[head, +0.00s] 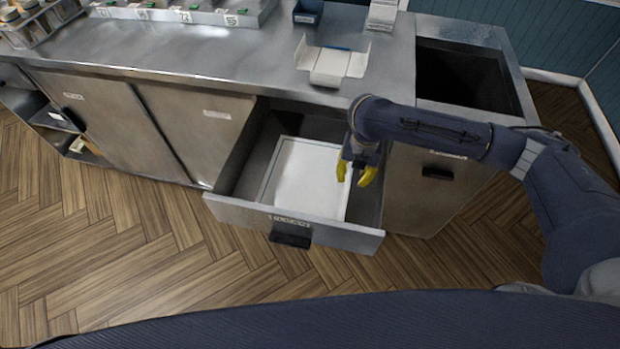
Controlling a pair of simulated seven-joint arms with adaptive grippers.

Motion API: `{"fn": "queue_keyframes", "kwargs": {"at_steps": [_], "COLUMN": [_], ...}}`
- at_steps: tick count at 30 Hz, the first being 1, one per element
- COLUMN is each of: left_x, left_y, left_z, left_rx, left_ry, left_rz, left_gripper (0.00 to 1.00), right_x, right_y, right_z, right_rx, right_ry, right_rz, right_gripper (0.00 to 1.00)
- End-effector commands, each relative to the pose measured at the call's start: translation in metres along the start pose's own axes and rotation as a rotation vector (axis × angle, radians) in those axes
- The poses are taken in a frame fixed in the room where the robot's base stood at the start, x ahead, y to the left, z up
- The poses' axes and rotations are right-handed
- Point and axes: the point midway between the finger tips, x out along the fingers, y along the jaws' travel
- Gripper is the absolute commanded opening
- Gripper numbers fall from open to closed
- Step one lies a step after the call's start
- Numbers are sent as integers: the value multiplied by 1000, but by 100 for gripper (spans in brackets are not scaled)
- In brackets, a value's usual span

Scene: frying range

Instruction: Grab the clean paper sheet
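A white paper sheet (305,180) lies flat inside an open drawer (290,222) below the steel counter. It looks like the top of a stack or a sheet in a shallow white tray; I cannot tell which. My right gripper (354,178) has yellow fingertips that point down over the right side of the drawer, at the sheet's right edge. Its fingers are apart with nothing seen between them. I cannot tell whether the fingertips touch the sheet. My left gripper is not in view.
The steel counter (220,55) runs behind the drawer. An open white carton (331,65) and a dark blue box (308,12) stand on it. A dark sink-like opening (460,75) is at the right. The drawer's front has a black handle (290,240). The wooden floor before it is clear.

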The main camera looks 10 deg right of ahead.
Motion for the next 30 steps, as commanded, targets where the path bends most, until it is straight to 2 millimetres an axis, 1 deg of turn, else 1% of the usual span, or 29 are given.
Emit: {"fn": "queue_keyframes", "kwargs": {"at_steps": [1,4,9,20,27,28,30], "left_x": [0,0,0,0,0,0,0], "left_y": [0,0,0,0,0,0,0], "left_z": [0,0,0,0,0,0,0], "left_rx": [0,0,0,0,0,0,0], "left_ry": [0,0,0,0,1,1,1], "left_rz": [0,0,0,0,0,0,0], "left_gripper": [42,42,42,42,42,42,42], "right_x": [7,18,31,33,33,33,33], "right_y": [1,1,1,1,1,1,1], "right_z": [-2,-2,-1,0,0,0,0], "right_rx": [1,2,3,1,1,1,1], "right_ry": [3,3,2,-1,-1,-1,-1], "right_rz": [0,0,1,1,1,1,1], "right_gripper": [29,29,29,30,2,0,0]}}
